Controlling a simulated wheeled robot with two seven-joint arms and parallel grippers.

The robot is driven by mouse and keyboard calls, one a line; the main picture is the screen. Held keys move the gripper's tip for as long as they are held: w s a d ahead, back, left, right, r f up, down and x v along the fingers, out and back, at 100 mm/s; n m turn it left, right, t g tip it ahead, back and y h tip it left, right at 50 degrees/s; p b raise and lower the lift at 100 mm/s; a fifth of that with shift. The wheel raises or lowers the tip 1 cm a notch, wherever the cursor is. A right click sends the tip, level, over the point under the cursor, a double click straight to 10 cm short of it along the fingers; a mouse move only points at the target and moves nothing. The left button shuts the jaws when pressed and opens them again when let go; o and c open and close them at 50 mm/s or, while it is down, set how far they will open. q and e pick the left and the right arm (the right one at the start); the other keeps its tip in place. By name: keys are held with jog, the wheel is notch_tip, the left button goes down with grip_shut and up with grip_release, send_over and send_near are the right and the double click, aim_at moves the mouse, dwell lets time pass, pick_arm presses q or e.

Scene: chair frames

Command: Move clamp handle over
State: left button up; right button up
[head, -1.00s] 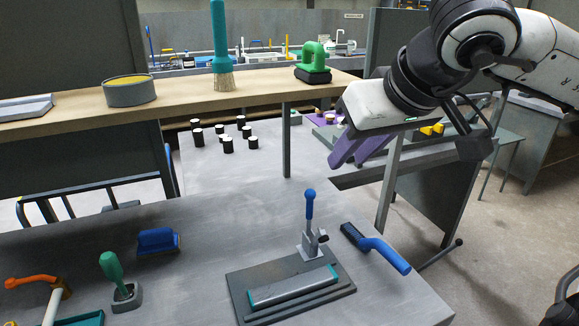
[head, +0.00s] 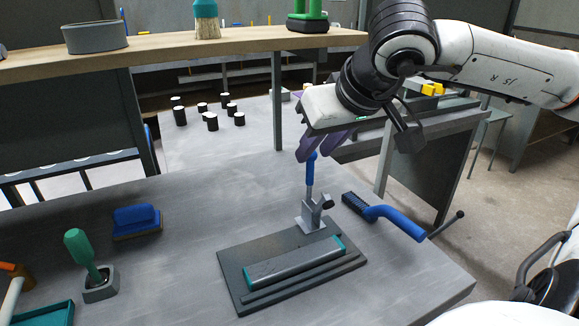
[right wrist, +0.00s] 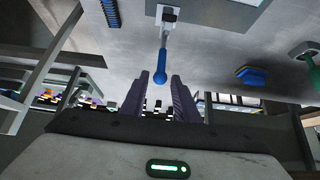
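The toggle clamp (head: 314,216) stands at the back edge of a dark base plate (head: 235,283) on the grey table. Its blue clamp handle (head: 310,175) points upright. A grey bar (head: 295,262) with teal ends lies on the plate. My right gripper (head: 318,157), with purple fingers, is just above and behind the handle's top in the head view. In the right wrist view the fingers (right wrist: 174,95) are apart and the blue handle (right wrist: 160,72) reaches its tip between or just before them. Contact cannot be told. My left gripper is not in view.
A blue-handled brush (head: 385,215) lies right of the plate. A blue block-shaped brush (head: 137,222), a green-handled tool (head: 86,262) and a teal tray (head: 45,314) are at left. A wooden shelf (head: 170,45) runs across the back. Black-and-white cylinders (head: 211,121) stand behind.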

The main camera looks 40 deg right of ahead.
jog(key=shift+x, duration=0.9)
jog(key=shift+r, duration=0.2)
jog(key=c, duration=0.5)
jog(key=shift+w+d, duration=0.2)
jog(key=shift+w, duration=0.25)
jog(key=shift+c, duration=0.2)
jog(key=shift+w+d+f, duration=0.1)
jog(key=shift+w+d, duration=0.05)
jog(key=shift+w, duration=0.35)
jog(key=shift+w+d+f, duration=0.1)
jog(key=shift+w+d, duration=0.05)
jog(key=shift+w, duration=0.45)
jog(key=shift+w+d+f, duration=0.2)
jog(key=shift+w+f, duration=0.15)
jog(key=shift+w, duration=0.3)
jog(key=shift+w+d+f, duration=0.25)
jog(key=shift+w+f, duration=0.1)
jog(key=shift+w, duration=0.3)
